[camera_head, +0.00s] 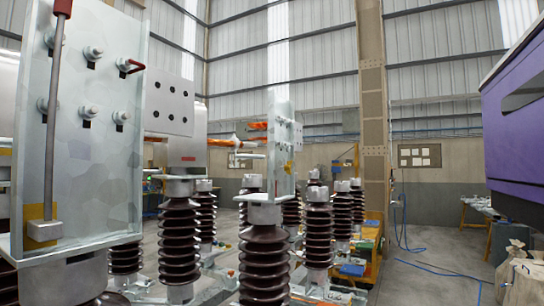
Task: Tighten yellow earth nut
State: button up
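A tall galvanised plate (105,165) stands close at the left on top of an insulator column. It carries several silver bolts and nuts, such as a bolt (92,53) near its top. A grey rod (51,130) with a red top end runs down in front of its left side to a metal block (44,230). A yellow patch (35,212) shows behind the rod at the plate's foot; I cannot tell whether it is a nut. A small yellowish patch (288,167) is on a farther plate (278,140). My gripper is not in view.
Several dark brown ribbed insulators (180,240) stand in rows on metal bases. A purple-sided box shape (510,125) juts in from the right. Pale sacks (522,282) lie at lower right. A blue cable (440,270) crosses the otherwise open floor at right.

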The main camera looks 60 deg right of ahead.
aim_at(287, 168)
jog(key=z, duration=1.25)
